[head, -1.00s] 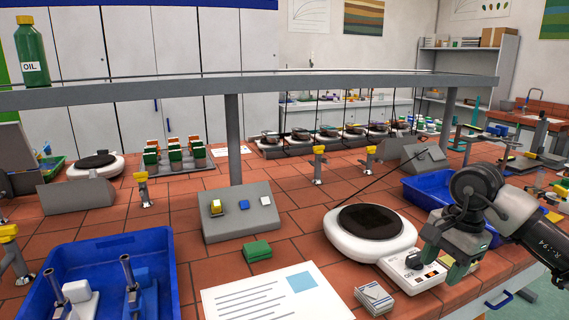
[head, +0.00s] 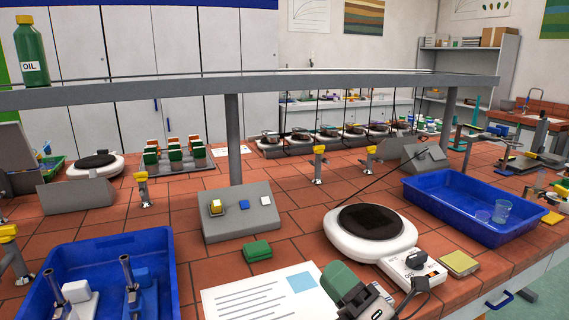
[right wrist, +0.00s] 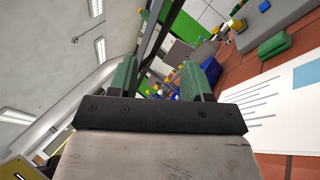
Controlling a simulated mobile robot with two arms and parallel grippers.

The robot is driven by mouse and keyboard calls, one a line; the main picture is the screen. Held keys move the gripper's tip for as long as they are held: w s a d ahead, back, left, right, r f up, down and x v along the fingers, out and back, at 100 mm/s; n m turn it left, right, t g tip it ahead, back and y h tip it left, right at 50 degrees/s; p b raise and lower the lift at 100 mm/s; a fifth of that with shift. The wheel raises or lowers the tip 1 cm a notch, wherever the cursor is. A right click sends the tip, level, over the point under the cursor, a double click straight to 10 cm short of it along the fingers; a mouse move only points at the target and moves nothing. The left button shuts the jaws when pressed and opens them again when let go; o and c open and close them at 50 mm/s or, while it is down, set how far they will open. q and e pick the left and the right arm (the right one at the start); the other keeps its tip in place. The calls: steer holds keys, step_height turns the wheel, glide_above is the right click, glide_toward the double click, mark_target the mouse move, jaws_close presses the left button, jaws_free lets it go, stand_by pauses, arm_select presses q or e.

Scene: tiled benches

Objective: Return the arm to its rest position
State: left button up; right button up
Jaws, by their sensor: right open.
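My right gripper (head: 362,288) is at the bottom of the head view, in front of the hot plate and over the right edge of the printed sheet. Its green finger pads and dark hand show, cut off by the lower edge. In the right wrist view the two green fingers (right wrist: 165,72) stand apart with nothing between them, so it is open and empty. The white hot plate (head: 371,232) with a dark top and a knob (head: 415,260) stands behind it. My left gripper is not in view.
A blue bin (head: 470,228) with clear beakers stands at the right. A yellow-topped pad (head: 459,263) lies by the hot plate. A green block (head: 257,251) lies before a grey switch box (head: 241,222). Another blue bin (head: 110,248) is at left. A grey shelf (head: 300,84) spans above.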

steer(key=s+d+f+m+g+h, duration=0.1)
steer(key=s+d+f+m+h, duration=0.3)
steer(key=f+m+h, duration=0.65)
steer(key=s+d+f+m+g+h, duration=0.2)
steer(key=d+f+m+h, duration=0.45)
steer(key=m, duration=0.65)
steer(key=s+d+f+m+g+y, duration=0.1)
steer(key=s+f+m+g, duration=0.2)
steer(key=s+f+g, duration=0.45)
steer(key=s+d+f+m+g, duration=0.1)
steer(key=s+f+m+g, duration=0.25)
steer(key=s, duration=0.75)
steer(key=s+f+x, duration=0.1)
steer(key=s+x, duration=0.2)
steer(key=x, duration=0.9)
steer(key=s+x, duration=0.3)
steer(key=x, duration=0.9)
steer(key=s+d+f+g+p, duration=0.1)
steer(key=s+d+f, duration=0.2)
steer(key=s+f, duration=1.3)
steer(key=shift+s+f+n+g, duration=0.15)
steer(key=shift+s+n+g, duration=0.15)
steer(key=shift+n+g, duration=0.1)
